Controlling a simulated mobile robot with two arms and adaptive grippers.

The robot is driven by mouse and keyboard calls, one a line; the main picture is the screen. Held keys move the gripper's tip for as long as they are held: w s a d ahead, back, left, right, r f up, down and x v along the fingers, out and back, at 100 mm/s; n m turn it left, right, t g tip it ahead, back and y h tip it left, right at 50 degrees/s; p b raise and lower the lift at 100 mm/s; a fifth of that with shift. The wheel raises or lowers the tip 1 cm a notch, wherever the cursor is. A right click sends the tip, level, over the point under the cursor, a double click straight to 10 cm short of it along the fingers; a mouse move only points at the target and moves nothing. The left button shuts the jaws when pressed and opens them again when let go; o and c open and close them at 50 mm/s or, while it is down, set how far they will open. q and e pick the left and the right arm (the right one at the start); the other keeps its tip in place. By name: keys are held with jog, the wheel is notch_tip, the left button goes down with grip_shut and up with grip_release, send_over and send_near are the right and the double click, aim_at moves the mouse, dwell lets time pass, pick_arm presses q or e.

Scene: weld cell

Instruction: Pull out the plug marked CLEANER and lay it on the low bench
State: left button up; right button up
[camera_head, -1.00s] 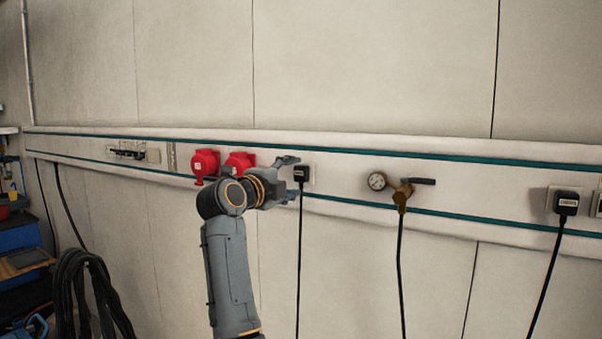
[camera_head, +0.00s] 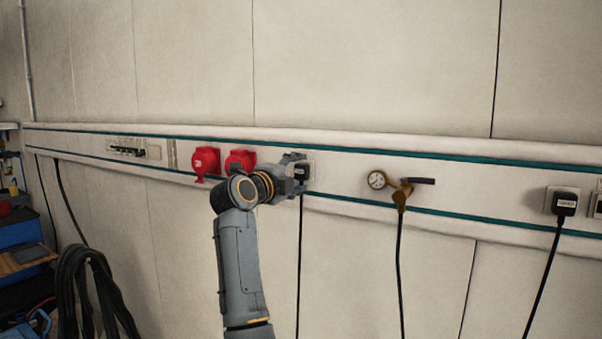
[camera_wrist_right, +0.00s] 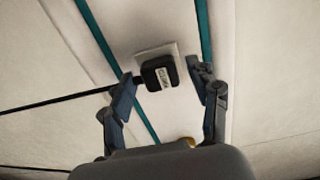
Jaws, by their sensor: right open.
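A black plug (camera_head: 300,171) with a pale label sits in a white wall socket on the rail, its cord hanging straight down. It also shows in the right wrist view (camera_wrist_right: 159,73), where its label is too small to read surely. My right gripper (camera_head: 297,172) is open around the plug; in the right wrist view its fingers (camera_wrist_right: 163,86) stand on either side, apart from it. A second labelled black plug (camera_head: 565,203) sits in a socket at the far right; its label is also unclear. I see no low bench. My left gripper is not in view.
Two red sockets (camera_head: 206,162) are on the rail just left of my right gripper. A gauge (camera_head: 377,180) and a brass valve (camera_head: 401,194) with a hose are to the right. Coiled black cable (camera_head: 85,290) hangs at lower left beside a blue cabinet (camera_head: 20,240).

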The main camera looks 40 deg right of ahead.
dwell(1.1)
grip_shut()
jog(key=shift+a, duration=0.1)
jog(key=shift+v, duration=2.95)
